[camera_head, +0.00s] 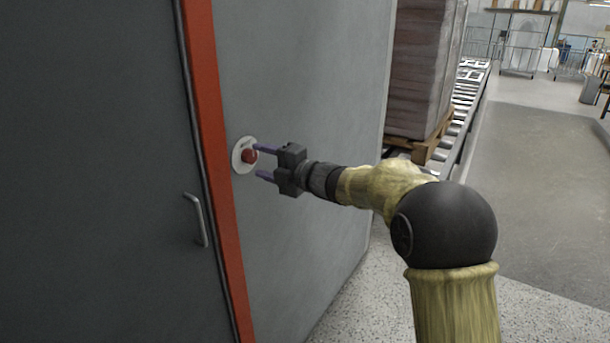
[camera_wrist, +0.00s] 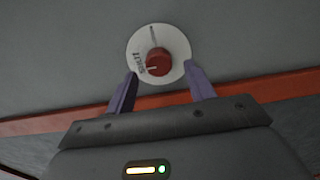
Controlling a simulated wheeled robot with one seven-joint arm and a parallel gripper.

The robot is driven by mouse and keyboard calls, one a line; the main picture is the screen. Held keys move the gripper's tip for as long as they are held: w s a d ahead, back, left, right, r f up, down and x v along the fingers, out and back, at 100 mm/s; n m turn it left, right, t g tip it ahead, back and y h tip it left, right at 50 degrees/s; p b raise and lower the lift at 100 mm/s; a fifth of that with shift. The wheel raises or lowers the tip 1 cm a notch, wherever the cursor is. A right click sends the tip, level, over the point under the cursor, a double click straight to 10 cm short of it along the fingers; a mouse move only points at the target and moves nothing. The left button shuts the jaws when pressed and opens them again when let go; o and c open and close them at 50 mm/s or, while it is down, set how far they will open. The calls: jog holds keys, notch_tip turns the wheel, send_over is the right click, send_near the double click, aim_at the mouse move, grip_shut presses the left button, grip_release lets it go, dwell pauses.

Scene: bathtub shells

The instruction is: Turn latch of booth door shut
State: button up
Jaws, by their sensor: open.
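The latch is a red knob (camera_head: 250,156) on a round white plate (camera_head: 239,164), fixed to the grey wall just right of the door's orange-red frame. In the wrist view the red knob (camera_wrist: 158,61) sits on the white plate (camera_wrist: 140,46), with dark lettering and a line marked on it. My gripper (camera_head: 259,162) is open, its two purple fingers pointing at the plate. In the wrist view my gripper's fingertips (camera_wrist: 161,72) are spread below the knob, one to each side, with nothing between them. I cannot tell whether they touch the plate.
The grey door (camera_head: 95,170) has a bar handle (camera_head: 197,220) and stands left of the orange-red frame (camera_head: 212,150). A tall wrapped stack (camera_head: 420,70) on a wooden pallet (camera_head: 428,145) stands behind right, beside a roller conveyor (camera_head: 466,95). Open floor (camera_head: 550,200) lies to the right.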

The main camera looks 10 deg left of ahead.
jog(key=b+v, duration=0.1)
jog(key=v, duration=1.4)
jog(key=shift+s, duration=0.1)
